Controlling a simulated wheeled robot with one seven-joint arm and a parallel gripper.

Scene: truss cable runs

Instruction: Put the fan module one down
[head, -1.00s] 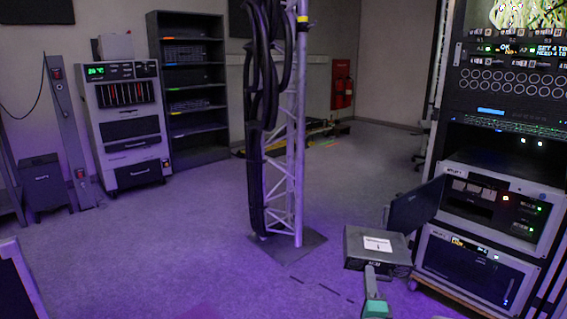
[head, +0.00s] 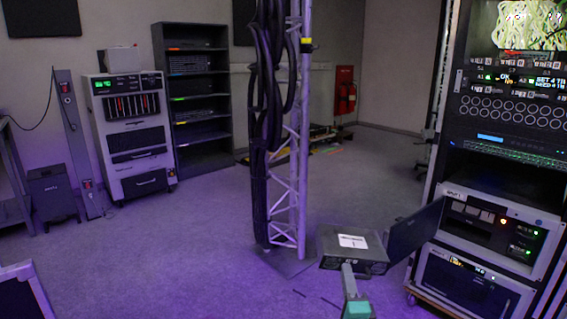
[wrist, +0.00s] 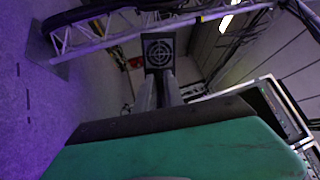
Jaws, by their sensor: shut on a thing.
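The fan module one (head: 345,256) is a dark grey box with a white label on top, held in the air right of the truss foot in the head view. In the wrist view its face with a round fan grille (wrist: 158,52) shows at the far end of my fingers. My gripper (head: 348,268) is shut on its near side; the fingers also show in the wrist view (wrist: 158,78). My green wrist housing fills the bottom of the wrist view. The underside of the module is hidden.
An equipment rack (head: 490,215) with an open dark door (head: 415,228) stands close on the right. A truss (head: 297,150) with black cables stands on a dark base plate (head: 290,266). A white cabinet (head: 130,135) and dark shelves (head: 193,95) stand behind left.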

